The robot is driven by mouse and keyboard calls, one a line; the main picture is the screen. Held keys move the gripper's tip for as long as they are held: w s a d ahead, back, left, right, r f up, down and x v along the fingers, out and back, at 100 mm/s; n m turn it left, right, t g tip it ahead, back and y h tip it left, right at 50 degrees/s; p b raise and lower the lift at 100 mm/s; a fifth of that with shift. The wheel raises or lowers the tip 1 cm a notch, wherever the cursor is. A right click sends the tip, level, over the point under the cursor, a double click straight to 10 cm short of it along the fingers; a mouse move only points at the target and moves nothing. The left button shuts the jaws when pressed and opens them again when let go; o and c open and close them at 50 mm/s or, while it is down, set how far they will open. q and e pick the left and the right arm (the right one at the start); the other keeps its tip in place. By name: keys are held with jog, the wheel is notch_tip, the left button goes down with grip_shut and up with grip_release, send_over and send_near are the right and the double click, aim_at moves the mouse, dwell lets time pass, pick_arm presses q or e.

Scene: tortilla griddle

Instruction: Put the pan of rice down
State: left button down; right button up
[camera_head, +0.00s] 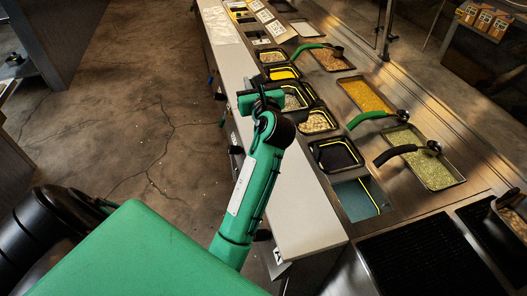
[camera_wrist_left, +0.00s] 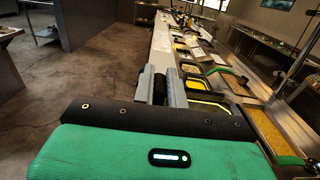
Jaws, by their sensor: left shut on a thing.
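My left gripper (camera_head: 264,99) is over the pale counter edge, beside the row of inset pans. In the left wrist view its two grey fingers (camera_wrist_left: 161,86) are shut with a dark piece between them. The pan of rice (camera_head: 293,101), dark with a yellow line and pale contents, is right beside the gripper. The fingers and wrist hide where they meet it, and I cannot tell whether it is raised or seated. My right gripper is not in view.
A dark, seemingly empty pan (camera_head: 336,154) and a teal-bottomed well (camera_head: 357,199) lie nearer along the row. Trays of yellow food (camera_head: 365,96) and green food (camera_head: 436,169) hold ladles to the right. The pale counter strip (camera_head: 302,205) is clear in front.

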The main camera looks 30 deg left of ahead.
pick_arm(q)
notch_tip(320, 180, down, 19)
jog(key=shift+p, duration=0.35)
jog(key=shift+d+f, duration=0.1)
jog(key=c, duration=1.4)
grip_release()
jog(key=shift+c, duration=0.2)
jog(key=p+v, duration=0.1)
jog(key=v, duration=1.1)
